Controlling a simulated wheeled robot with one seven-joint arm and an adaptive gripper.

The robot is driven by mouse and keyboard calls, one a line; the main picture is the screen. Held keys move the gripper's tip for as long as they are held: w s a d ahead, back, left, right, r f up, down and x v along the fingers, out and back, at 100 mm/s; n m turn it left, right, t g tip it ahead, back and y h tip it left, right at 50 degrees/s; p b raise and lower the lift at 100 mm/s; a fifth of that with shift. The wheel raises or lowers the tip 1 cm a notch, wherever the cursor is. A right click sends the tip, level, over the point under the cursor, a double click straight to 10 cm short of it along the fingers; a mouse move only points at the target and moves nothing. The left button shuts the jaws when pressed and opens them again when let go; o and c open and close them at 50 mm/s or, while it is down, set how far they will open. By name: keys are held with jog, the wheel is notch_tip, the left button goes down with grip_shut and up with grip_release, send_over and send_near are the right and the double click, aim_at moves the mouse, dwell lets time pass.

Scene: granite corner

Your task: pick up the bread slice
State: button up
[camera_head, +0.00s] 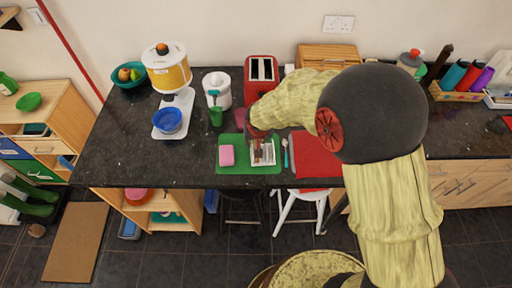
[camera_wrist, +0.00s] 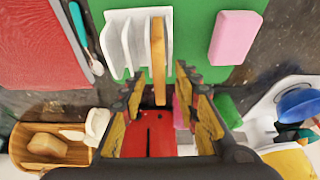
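The bread slice (camera_wrist: 158,60) is tan and stands on edge in a white slotted rack (camera_wrist: 120,35), seen edge-on in the wrist view. The rack also shows in the head view (camera_head: 268,157), on a green mat (camera_head: 232,169). My gripper (camera_wrist: 158,88) is open, with its yellow-and-black fingers on either side of the slice's near end in the picture. I cannot tell whether the fingertips have reached the slice's height. In the head view my gripper (camera_head: 258,134) is over the rack, partly hidden by my arm.
A pink block (camera_head: 227,155) lies on the mat, left of the rack. A spoon (camera_head: 285,152) and red cloth (camera_head: 316,154) lie to the right. A wooden bread box (camera_wrist: 25,135) holds a loaf.

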jog(key=c, duration=0.3)
jog(key=c, duration=0.4)
grip_shut()
